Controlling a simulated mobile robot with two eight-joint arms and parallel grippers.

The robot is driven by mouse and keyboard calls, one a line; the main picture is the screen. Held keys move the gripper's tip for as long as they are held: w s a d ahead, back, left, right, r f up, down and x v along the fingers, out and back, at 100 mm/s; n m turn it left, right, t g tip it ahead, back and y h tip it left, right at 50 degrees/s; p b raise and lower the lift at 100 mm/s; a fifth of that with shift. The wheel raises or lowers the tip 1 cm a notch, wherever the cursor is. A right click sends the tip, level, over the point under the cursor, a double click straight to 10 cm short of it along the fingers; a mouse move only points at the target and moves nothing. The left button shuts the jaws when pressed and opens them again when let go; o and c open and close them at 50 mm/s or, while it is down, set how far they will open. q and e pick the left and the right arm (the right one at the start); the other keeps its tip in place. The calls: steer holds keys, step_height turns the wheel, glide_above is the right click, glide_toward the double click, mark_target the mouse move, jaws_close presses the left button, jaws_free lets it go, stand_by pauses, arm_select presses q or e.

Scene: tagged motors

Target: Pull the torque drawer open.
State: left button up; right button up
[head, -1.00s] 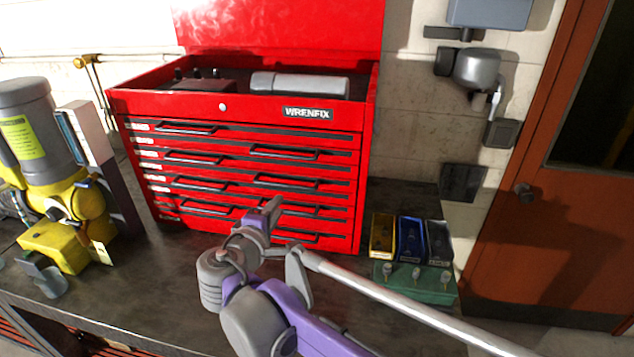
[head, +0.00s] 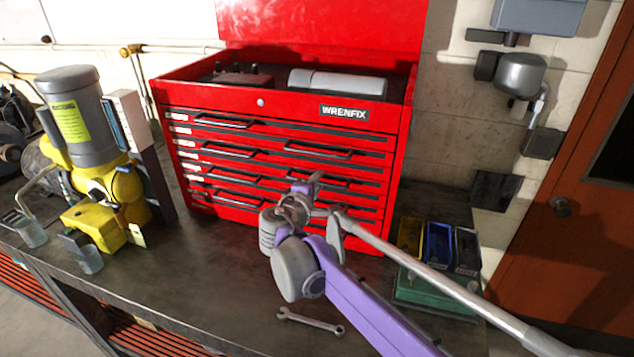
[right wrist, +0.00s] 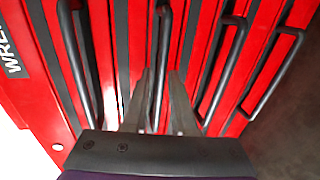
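The red tool chest (head: 290,107) stands on the bench with its lid up. Its drawers all look shut, and their small labels are too blurred to read, so I cannot tell which is the torque drawer. My right gripper (head: 314,182) is in front of the right-hand column of handles, by the second handle down (head: 328,181). In the right wrist view, the fingers of the right gripper (right wrist: 159,75) are apart, with that bar handle (right wrist: 162,50) running between them. I cannot tell whether they touch it. My left gripper is out of view.
A yellow and grey motor (head: 80,120) stands left of the chest. Yellow, blue and black bins (head: 438,245) and a green case (head: 425,292) sit to the right. A wrench (head: 310,320) lies near the front. The bench in front of the chest is mostly clear.

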jaws_close()
stand_by(1.4)
